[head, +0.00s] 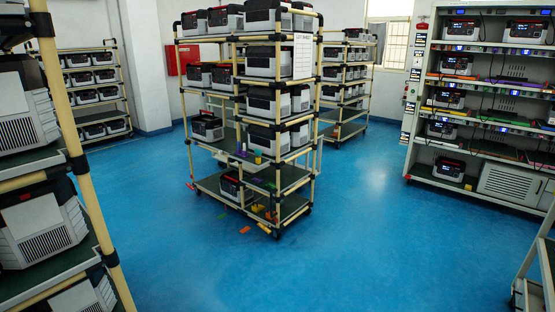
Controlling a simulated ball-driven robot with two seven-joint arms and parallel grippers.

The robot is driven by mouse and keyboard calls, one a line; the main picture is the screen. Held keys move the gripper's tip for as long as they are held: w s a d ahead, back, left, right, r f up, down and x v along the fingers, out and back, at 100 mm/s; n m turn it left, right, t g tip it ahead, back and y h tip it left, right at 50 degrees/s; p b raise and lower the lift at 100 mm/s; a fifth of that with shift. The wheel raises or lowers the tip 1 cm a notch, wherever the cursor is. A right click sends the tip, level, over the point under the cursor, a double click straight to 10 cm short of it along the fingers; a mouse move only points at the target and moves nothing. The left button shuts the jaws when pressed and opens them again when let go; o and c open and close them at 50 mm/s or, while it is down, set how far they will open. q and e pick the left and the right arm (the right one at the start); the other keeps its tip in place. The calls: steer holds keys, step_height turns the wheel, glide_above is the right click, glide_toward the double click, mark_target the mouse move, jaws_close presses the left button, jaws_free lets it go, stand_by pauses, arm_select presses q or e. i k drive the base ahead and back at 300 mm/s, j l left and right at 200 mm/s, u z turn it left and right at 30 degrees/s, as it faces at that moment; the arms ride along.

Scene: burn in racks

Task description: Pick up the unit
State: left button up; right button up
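Many similar units, grey-white boxes with black tops and some red trim, stand on racks, and I cannot tell which one the task means. One unit (208,127) sits alone at the left of a middle shelf on the central rack (311,190). Another unit (230,184) is on that rack's bottom shelf, partly hidden by a post. Large units (40,228) stand close on the left rack. More units (448,169) with lit displays are on the right-hand shelving. Neither of my grippers shows in the head view.
The blue floor (350,240) is clear between the central rack and the right shelving (420,95). A near left rack post (95,215) and a rack edge (535,285) at lower right stand close. Small coloured pieces (245,230) lie by the central rack.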

mark_target(210, 130)
steer(key=i+l, duration=0.1)
steer(key=i, duration=1.85)
steer(key=i+j, duration=0.3)
steer(key=i+j+u, duration=0.1)
steer(key=i+j, duration=0.15)
steer(key=i, duration=0.25)
steer(key=i+j, duration=0.25)
steer(key=i, duration=0.2)
steer(key=i+j, duration=0.1)
steer(key=j, duration=0.3)
steer(key=i+j+u, duration=0.1)
steer(key=j, duration=0.35)
steer(key=i+j+u, duration=0.1)
steer(key=j, duration=0.3)
steer(key=i+j, duration=0.1)
steer(key=j, duration=0.3)
